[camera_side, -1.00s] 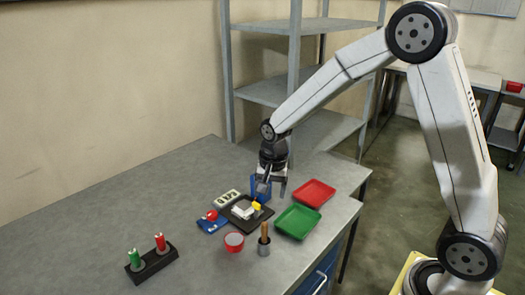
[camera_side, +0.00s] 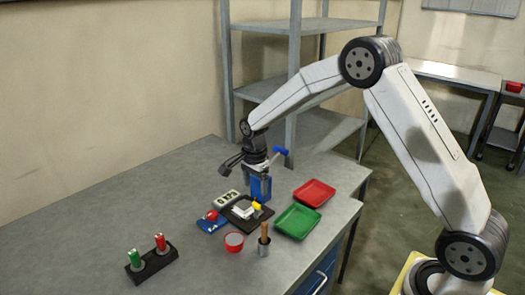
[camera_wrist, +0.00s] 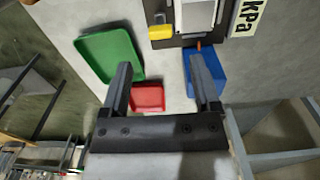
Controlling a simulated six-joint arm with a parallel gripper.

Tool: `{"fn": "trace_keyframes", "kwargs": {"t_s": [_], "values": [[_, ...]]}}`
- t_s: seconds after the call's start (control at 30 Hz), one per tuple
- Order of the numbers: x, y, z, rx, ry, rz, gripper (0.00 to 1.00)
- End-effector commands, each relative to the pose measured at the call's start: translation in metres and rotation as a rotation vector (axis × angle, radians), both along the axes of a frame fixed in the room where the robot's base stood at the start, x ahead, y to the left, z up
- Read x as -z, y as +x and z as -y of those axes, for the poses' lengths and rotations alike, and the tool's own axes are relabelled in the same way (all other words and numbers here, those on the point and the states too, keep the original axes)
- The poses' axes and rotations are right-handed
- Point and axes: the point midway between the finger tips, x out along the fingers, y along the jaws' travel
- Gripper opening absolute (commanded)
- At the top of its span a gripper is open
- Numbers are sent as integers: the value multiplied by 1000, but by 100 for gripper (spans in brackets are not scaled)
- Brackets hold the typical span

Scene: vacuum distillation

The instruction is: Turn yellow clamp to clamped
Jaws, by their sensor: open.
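The yellow clamp (camera_side: 257,206) is a small yellow piece beside a white block (camera_side: 242,212) on a black plate (camera_side: 262,217). In the wrist view the yellow clamp (camera_wrist: 160,32) is near the top, left of the white block (camera_wrist: 198,14). My gripper (camera_side: 226,166) is above and behind the plate in the side view, apart from the clamp. In the wrist view my gripper (camera_wrist: 160,62) has its fingers spread wide with nothing between them. The clamp's exact turn is too small to tell.
A blue box (camera_side: 260,189) stands behind the plate, with a blue piece (camera_side: 281,151) above it. A green tray (camera_side: 298,222) and red tray (camera_side: 314,192) lie right. A display (camera_side: 228,199), red bowl (camera_side: 234,241), metal cup (camera_side: 264,247) and black rack (camera_side: 152,263) are nearby.

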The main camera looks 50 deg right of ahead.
Motion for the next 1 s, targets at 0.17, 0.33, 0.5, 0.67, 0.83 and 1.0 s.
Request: {"fn": "trace_keyframes", "kwargs": {"t_s": [0.17, 0.33, 0.5, 0.67, 0.83, 1.0], "values": [[20, -1, 0, -1, 0, -3, 79], [41, -1, 0, -1, 1, -2, 79], [58, 0, 0, -2, 1, -1, 79], [67, 0, 0, -2, 1, 0, 79], [68, 0, 0, -2, 0, 1, 79], [68, 0, 0, -2, 0, 1, 67]]}}
